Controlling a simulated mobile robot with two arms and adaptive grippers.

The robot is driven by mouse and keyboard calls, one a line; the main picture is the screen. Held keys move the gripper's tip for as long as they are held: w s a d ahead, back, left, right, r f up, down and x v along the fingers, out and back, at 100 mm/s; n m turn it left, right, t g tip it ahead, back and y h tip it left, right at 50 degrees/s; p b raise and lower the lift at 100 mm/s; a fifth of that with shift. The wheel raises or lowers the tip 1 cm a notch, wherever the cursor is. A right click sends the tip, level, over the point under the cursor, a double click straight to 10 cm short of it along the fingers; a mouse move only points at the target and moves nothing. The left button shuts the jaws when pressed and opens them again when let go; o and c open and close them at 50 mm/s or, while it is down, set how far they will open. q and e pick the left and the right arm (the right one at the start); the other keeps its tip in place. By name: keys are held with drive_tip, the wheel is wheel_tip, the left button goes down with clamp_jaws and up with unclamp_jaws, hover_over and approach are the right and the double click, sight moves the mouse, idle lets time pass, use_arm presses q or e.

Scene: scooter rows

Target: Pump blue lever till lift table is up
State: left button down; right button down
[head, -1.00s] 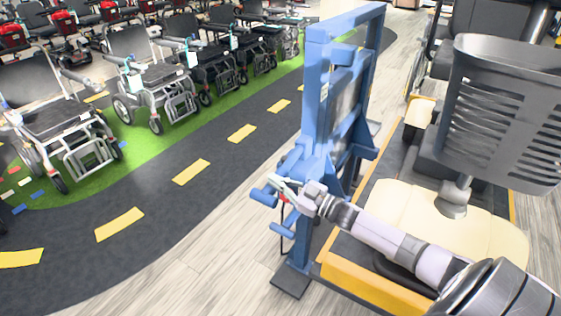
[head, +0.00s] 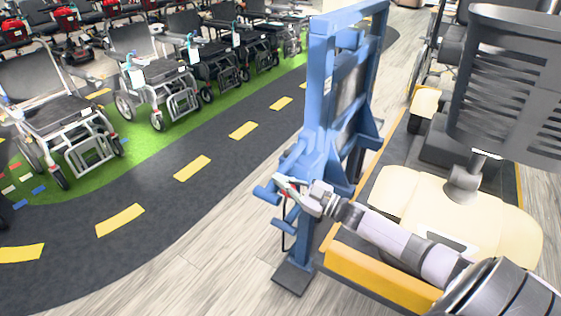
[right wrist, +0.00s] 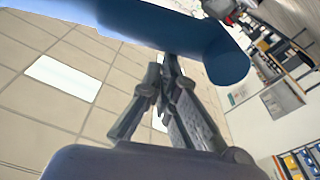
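The blue lever (head: 266,195) is a short rounded bar sticking out to the left from the tall blue lift frame (head: 318,100). In the right wrist view the lever (right wrist: 200,40) crosses the top, close up. My right gripper (head: 284,183) is beside the lever at the frame's near side. In the wrist view my right gripper's fingertips (right wrist: 165,62) are close together at the lever's lower edge, not around it; contact is unclear. The lift table (head: 385,280) with a yellow edge is low, right of the frame, partly hidden by my right arm. My left gripper is out of view.
A second blue bar (head: 283,228) sticks out below the lever. Wheelchairs (head: 70,115) line the green strip at left. The floor left of the frame is clear.

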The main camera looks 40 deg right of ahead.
drive_tip(key=v, duration=0.6)
drive_tip(key=shift+s, duration=0.25)
drive_tip(key=shift+d, duration=0.1)
drive_tip(key=s+d+r+m+h+p, duration=0.1)
drive_tip(key=r+m+p, duration=0.2)
drive_tip(key=r+p, duration=0.3)
drive_tip(key=s+d+r+m+g+p, duration=0.1)
drive_tip(key=d+r+m+p, duration=0.1)
drive_tip(key=r+m+p, duration=0.2)
wheel_tip(320, 180, up, 6)
drive_tip(key=p, duration=0.3)
drive_tip(key=shift+s+d+g+h, duration=0.3)
drive_tip(key=shift+s+h, duration=0.1)
drive_tip(key=shift+w, duration=0.1)
